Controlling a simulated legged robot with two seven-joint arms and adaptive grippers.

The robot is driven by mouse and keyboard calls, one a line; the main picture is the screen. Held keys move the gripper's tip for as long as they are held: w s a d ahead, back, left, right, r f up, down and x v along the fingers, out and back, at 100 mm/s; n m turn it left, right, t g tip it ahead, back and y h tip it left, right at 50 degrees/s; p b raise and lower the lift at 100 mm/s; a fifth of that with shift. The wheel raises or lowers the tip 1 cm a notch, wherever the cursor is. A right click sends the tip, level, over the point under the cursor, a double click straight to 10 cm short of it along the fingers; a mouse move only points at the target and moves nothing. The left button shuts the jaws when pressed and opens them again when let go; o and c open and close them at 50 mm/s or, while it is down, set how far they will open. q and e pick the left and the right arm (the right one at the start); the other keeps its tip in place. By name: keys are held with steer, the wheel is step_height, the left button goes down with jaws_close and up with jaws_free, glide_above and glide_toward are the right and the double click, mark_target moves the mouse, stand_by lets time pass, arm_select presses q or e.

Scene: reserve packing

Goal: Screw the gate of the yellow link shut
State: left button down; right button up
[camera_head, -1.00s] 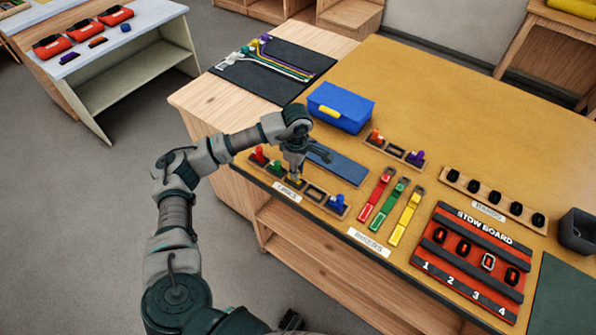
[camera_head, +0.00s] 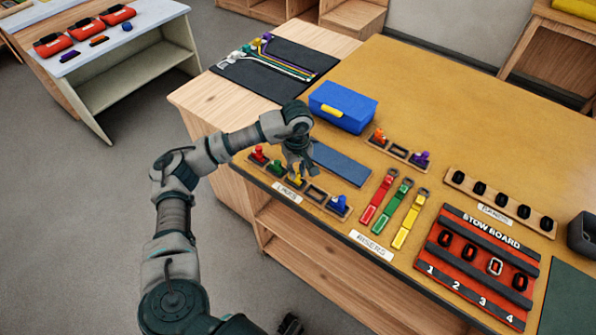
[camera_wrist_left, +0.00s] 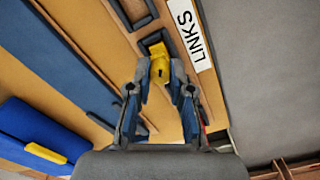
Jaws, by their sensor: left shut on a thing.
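The yellow link (camera_head: 296,179) stands in the links rack (camera_head: 316,193) near the table's front edge, between the green link (camera_head: 277,168) and an empty slot. My left gripper (camera_head: 298,171) points down over it. In the left wrist view the yellow link (camera_wrist_left: 159,67) sits between the two fingertips of my left gripper (camera_wrist_left: 161,88), which is shut on its upper part. The link's gate and sleeve are too small and too covered to read.
A red link (camera_head: 259,153) and a blue link (camera_head: 338,203) stand in the same rack. A dark blue mat (camera_head: 340,163) lies behind it, with a blue box (camera_head: 342,107) beyond. Red, green and yellow risers (camera_head: 409,221) lie to the right. The table's far middle is clear.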

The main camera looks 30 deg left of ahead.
arm_select(q)
steer(key=shift+f, duration=0.1)
arm_select(e)
steer(key=shift+s+d+f, duration=0.2)
steer(key=shift+s+d, duration=0.05)
steer(key=shift+d, duration=0.1)
arm_select(q)
steer(key=shift+m, duration=0.3)
arm_select(e)
steer(key=shift+f, duration=0.1)
arm_select(q)
steer(key=shift+f+m+b, duration=0.15)
steer(key=shift+m+b, duration=0.4)
steer(key=shift+m, duration=0.45)
steer(key=m+b, duration=0.1)
steer(key=m, duration=0.2)
steer(key=shift+m, duration=0.9)
arm_select(e)
steer(key=shift+s+a+f, duration=0.1)
steer(key=shift+s+f, duration=0.2)
steer(key=shift+f, duration=0.35)
steer(key=shift+s+a+f, duration=0.1)
steer(key=shift+s+f, duration=0.15)
steer(key=shift+f, duration=0.4)
arm_select(q)
steer(key=shift+b, duration=0.3)
